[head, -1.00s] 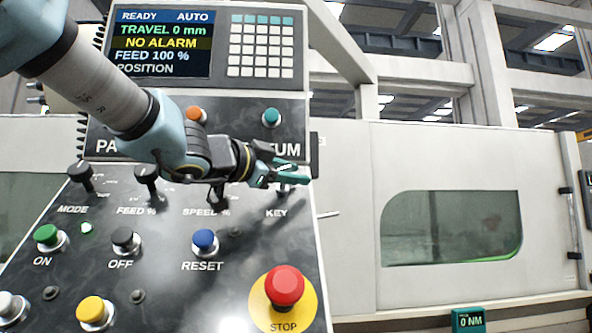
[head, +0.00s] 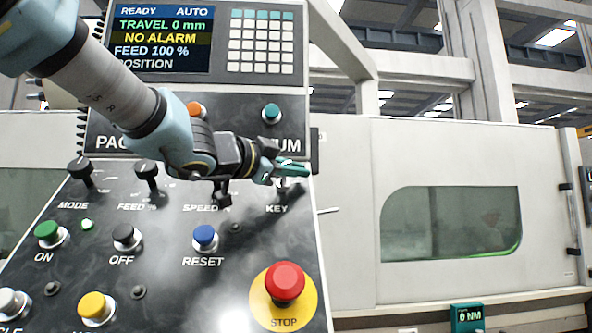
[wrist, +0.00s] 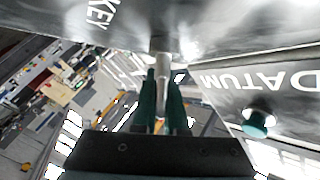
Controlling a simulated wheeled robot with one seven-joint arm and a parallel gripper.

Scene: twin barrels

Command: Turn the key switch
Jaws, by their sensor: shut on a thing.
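The key switch (wrist: 162,92) is a pale, narrow key shaft standing out from the panel beside the "KEY" label in the wrist view. My gripper (head: 300,169) is at the right edge of the panel, above the "KEY" label in the head view, where its fingers largely hide the key. In the wrist view my gripper's two green fingers (wrist: 163,82) lie on either side of the key, shut on it. How far the key is turned cannot be told.
The panel has a speed knob (head: 222,192), a blue reset button (head: 204,238) and a red stop button (head: 284,282) near my gripper. A teal button (head: 271,113) sits above it. A machine door with a window (head: 450,222) stands to the right.

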